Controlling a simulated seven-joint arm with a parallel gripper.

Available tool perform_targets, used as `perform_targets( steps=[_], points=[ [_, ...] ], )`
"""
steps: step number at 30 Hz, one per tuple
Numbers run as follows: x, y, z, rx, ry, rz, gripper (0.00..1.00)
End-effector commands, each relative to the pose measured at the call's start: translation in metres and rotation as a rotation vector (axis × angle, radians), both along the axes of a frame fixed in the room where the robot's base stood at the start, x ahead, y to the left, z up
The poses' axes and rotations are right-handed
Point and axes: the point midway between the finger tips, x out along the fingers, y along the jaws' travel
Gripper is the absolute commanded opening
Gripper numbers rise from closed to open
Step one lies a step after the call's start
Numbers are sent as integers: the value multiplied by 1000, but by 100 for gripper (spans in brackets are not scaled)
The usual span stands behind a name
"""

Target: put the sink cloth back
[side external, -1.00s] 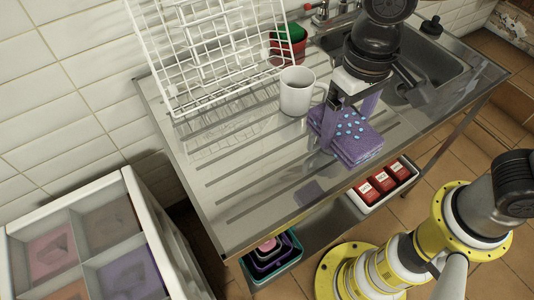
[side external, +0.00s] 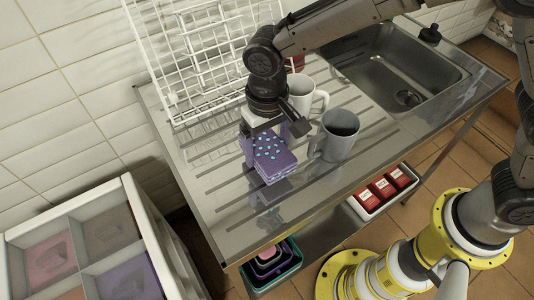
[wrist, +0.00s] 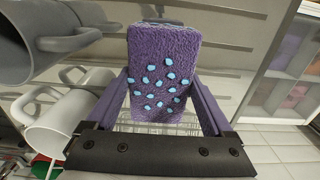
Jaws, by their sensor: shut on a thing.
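The sink cloth (side external: 273,158) is a thick purple block with pale blue dots. My gripper (side external: 268,143) is shut on it, with one purple finger on each side. The cloth seems held above the ribbed steel drainboard, its dark reflection below it. In the wrist view the cloth (wrist: 162,62) lies between the fingers of my gripper (wrist: 160,98), its dotted face showing. At the lower left stands a white divided box (side external: 75,222). Its compartments have coloured floors with a mark on each; the purple compartment (side external: 130,278) is nearest the sink unit.
A grey mug (side external: 338,138) stands right of the cloth, with a white mug (side external: 300,92) behind it. A white wire rack (side external: 160,60) leans at the back. The sink basin (side external: 390,65) is at right. Red boxes (side external: 383,189) and nested bins (side external: 272,266) sit below the drainboard edge.

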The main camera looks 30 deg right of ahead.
Motion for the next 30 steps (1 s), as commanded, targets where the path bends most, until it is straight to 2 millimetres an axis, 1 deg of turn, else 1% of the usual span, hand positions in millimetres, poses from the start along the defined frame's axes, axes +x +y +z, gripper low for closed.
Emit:
perform_targets(
  steps=[3, 6, 18, 19, 20, 21, 27, 30],
  points=[
    [0, 0, -18, -3, 4, 0, 42],
    [0, 0, -29, -2, 3, 0, 42],
    [0, 0, -34, -1, 1, 0, 42],
    [0, 0, -34, -1, 1, 0, 90],
    [0, 0, -34, -1, 1, 0, 95],
    [0, 0, -34, -1, 1, 0, 100],
    [0, 0, -34, 0, 1, 0, 100],
    [1, 0, -30, 1, -1, 0, 100]
  ],
)
